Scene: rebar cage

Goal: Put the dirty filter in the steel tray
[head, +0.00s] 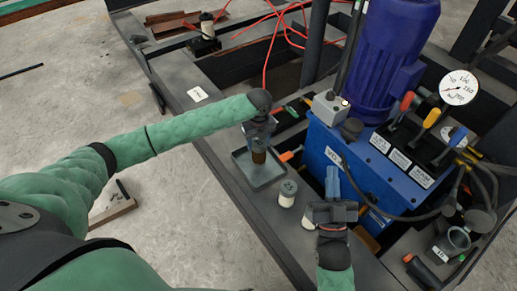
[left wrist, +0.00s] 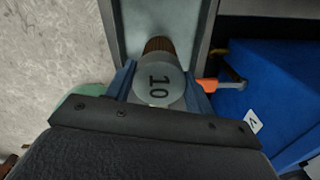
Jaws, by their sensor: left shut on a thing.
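The dirty filter (head: 258,157) has a brown pleated body. In the left wrist view its pale round cap (left wrist: 158,84) is marked 10. My left gripper (head: 259,143) is shut on the filter's cap and holds it upright over the steel tray (head: 266,182). I cannot tell whether the filter's lower end touches the tray floor. My right gripper (head: 333,188) is at the bench edge, right of the tray, with its finger gap unclear.
A blue pump unit (head: 345,150) with levers and a gauge (head: 459,87) is to the right. Orange-handled tools lie beside the tray.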

